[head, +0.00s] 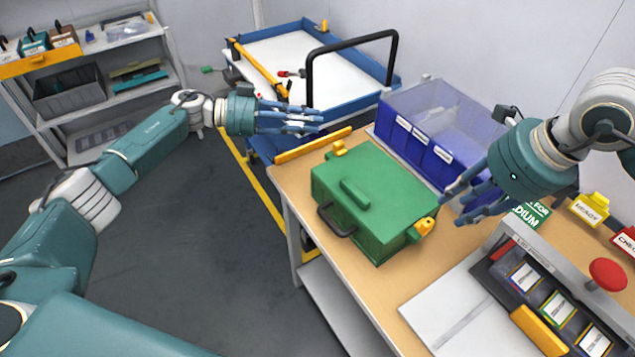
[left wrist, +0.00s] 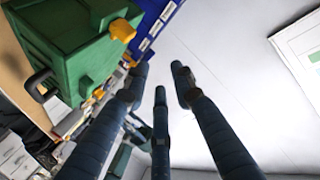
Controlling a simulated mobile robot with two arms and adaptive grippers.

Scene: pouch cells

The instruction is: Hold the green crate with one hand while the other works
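The green crate (head: 375,200) stands on the wooden workbench in the head view. Its lid is on, with a green grip on top, yellow latches at the ends and a black handle on the front side. It also shows at upper left in the left wrist view (left wrist: 80,45). My left gripper (head: 315,122) is beyond and left of the crate, above the far end of the bench. Its fingers are spread with nothing between them. My right gripper (head: 456,204) is at the crate's right end, fingers apart and empty; I cannot tell whether they touch the crate.
Blue bins (head: 430,150) with a clear upper part stand behind the crate. A blue-rimmed cart (head: 330,65) with a black hoop handle is beyond the bench. A grey device with a red button (head: 607,273) and a white plate (head: 450,312) lie at the front right.

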